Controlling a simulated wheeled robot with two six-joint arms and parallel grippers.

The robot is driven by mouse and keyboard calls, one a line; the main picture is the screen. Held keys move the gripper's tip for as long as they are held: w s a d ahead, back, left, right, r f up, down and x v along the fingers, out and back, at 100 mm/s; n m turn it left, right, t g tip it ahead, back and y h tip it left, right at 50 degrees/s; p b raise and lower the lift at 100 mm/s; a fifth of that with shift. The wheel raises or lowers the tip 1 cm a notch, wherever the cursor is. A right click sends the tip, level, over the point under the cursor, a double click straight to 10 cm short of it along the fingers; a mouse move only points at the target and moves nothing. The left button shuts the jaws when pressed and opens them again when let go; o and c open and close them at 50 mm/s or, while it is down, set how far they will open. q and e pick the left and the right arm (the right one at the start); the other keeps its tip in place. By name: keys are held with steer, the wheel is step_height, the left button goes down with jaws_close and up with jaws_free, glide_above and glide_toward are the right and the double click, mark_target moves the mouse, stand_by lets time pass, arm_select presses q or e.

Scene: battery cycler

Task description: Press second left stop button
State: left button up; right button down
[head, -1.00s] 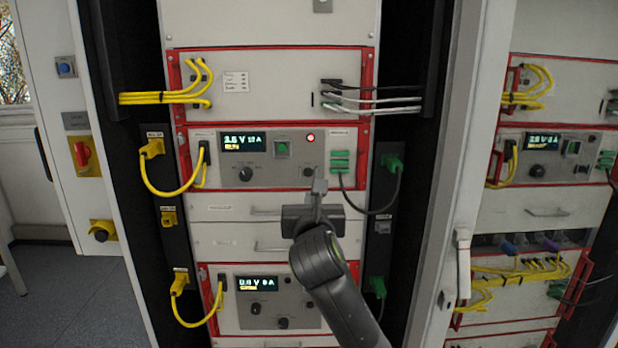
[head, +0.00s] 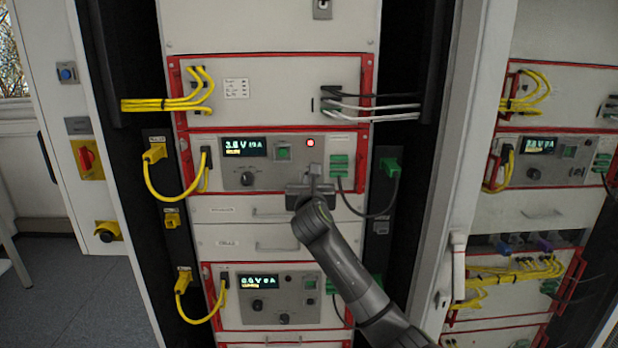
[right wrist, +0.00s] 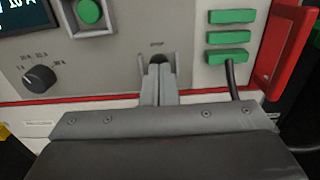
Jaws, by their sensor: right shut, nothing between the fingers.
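The upper cycler unit (head: 232,174) in the left rack has a lit display (head: 245,147), a green button (head: 283,153) and a small lamp (head: 311,142). My right gripper (head: 316,169) is shut and empty, in front of this unit's lower right part. In the right wrist view its fingertips (right wrist: 159,70) overlap a dark round stop button (right wrist: 157,58) under a small "STOP" label. Only the button's top edge shows; I cannot tell whether the tips touch it. In the head view the gripper hides this button. My left gripper is not in view.
A similar unit (head: 236,310) sits lower in the same rack, and another (head: 518,172) in the right rack. Right of my gripper are green connectors (head: 339,164) with a black cable. Yellow cables (head: 168,191) loop at the left. A black knob (right wrist: 38,77) lies left of the fingers.

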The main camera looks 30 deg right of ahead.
steer(key=shift+w+d, duration=0.15)
steer(key=shift+w, duration=0.1)
